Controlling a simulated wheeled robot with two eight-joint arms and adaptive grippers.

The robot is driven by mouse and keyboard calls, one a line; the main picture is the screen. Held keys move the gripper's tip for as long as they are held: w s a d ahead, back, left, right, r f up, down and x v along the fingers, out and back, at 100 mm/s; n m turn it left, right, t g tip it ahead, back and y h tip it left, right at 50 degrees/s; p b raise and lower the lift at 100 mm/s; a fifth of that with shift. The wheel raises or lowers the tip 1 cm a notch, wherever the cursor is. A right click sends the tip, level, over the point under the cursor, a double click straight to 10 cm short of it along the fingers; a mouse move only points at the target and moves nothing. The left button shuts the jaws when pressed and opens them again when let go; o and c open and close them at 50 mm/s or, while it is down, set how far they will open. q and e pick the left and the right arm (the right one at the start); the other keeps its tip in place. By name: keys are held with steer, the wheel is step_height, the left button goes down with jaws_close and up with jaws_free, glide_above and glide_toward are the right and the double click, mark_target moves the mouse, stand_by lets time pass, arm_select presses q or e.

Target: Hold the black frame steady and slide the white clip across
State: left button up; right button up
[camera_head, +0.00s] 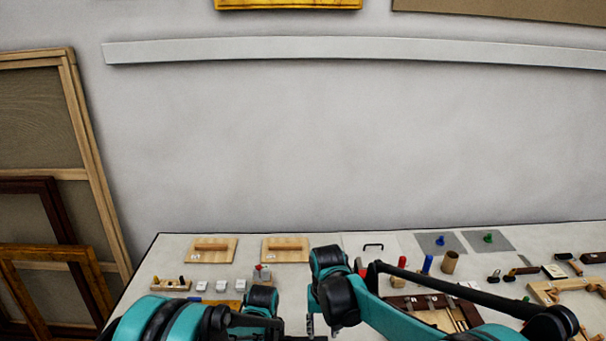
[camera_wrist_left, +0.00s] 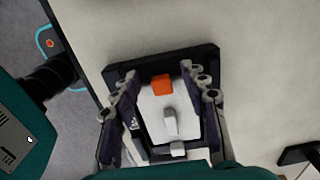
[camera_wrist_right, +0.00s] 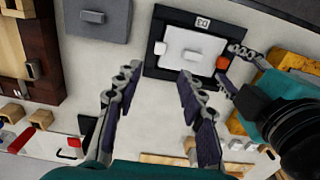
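The black frame (camera_wrist_right: 157,70) lies on the table in the right wrist view, with a D3 label on its edge. A white plate (camera_wrist_right: 203,43) sits inside it, with a raised white piece, seemingly the clip (camera_wrist_right: 191,56), and an orange block (camera_wrist_right: 222,63) at one side. My left gripper (camera_wrist_right: 231,68) is over the frame's orange-block side. The left wrist view shows the frame (camera_wrist_left: 207,54) between and beneath the open left fingers (camera_wrist_left: 156,70); contact is unclear. My right gripper (camera_wrist_right: 160,75) is open and empty, beside the frame. My arms hide the frame in the head view.
The head view shows wooden boards (camera_head: 212,256), small white blocks (camera_head: 222,286) and a brown cup (camera_head: 449,262) on the crowded table (camera_head: 150,262). A wall stands behind.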

arm_select(q)
step_height(320, 180, up, 12)
steer(key=f, duration=0.1)
steer(key=s+a+r+n+t+b, duration=0.1)
steer(key=s+a+n+t+b, duration=0.6)
steer(key=s+n, duration=0.8)
steer(key=shift+s+a+n+b, duration=0.3)
steer(key=shift+a+n+b, duration=0.75)
steer(key=shift+a+n, duration=0.4)
arm_select(e)
steer(key=s+d+t, duration=0.7)
steer(key=s+d, duration=0.4)
steer(key=s, duration=0.4)
steer(key=shift+s+f, duration=0.15)
steer(key=shift+s, duration=0.15)
